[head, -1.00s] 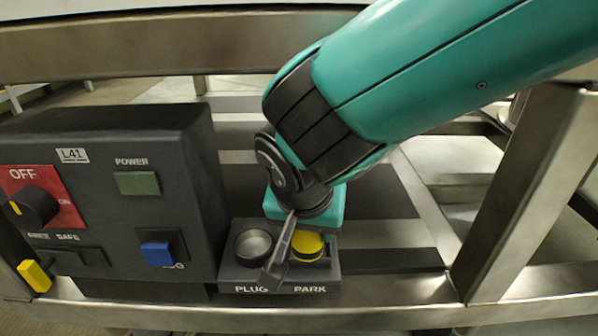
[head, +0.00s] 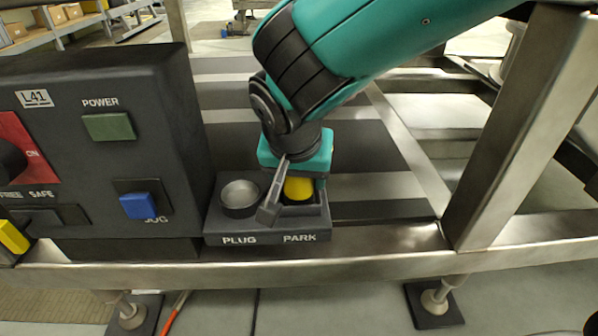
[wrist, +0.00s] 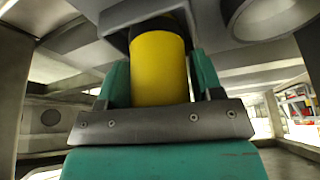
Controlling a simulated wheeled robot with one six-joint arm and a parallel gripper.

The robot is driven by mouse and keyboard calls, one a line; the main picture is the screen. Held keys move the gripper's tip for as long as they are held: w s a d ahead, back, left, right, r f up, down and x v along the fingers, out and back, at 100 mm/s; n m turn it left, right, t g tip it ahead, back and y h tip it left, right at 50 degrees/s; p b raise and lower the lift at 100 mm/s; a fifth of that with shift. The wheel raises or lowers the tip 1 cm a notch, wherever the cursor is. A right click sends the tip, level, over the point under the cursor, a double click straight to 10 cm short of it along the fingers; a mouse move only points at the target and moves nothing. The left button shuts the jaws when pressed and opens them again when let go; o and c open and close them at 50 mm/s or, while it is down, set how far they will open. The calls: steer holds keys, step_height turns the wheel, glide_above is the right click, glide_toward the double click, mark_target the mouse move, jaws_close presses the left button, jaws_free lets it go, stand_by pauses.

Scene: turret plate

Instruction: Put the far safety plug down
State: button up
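The yellow safety plug (head: 299,189) stands upright at the PARK place of the dark holder block (head: 225,240). My gripper (head: 297,170) is right above the block. In the wrist view the plug (wrist: 159,70) is between my two teal fingers, which lie close against its sides, so the gripper looks shut on it. The plug's far end runs into a dark ring or opening there; how deep it sits is hidden. The PLUG socket (head: 240,195), a round metal cup, is empty, left of the plug.
A dark control box (head: 105,165) with a green POWER button (head: 109,127) and a blue button (head: 138,206) stands close on the left. A yellow lever (head: 13,237) sticks out at its lower left. A steel frame post (head: 510,130) rises at the right, and a steel rail (head: 360,250) runs in front.

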steer(key=shift+o, duration=1.1)
steer(key=shift+r, duration=0.35)
steer(key=p+v, duration=0.5)
steer(key=v, duration=0.6)
steer(key=shift+s+r, duration=0.25)
steer(key=shift+s, duration=0.05)
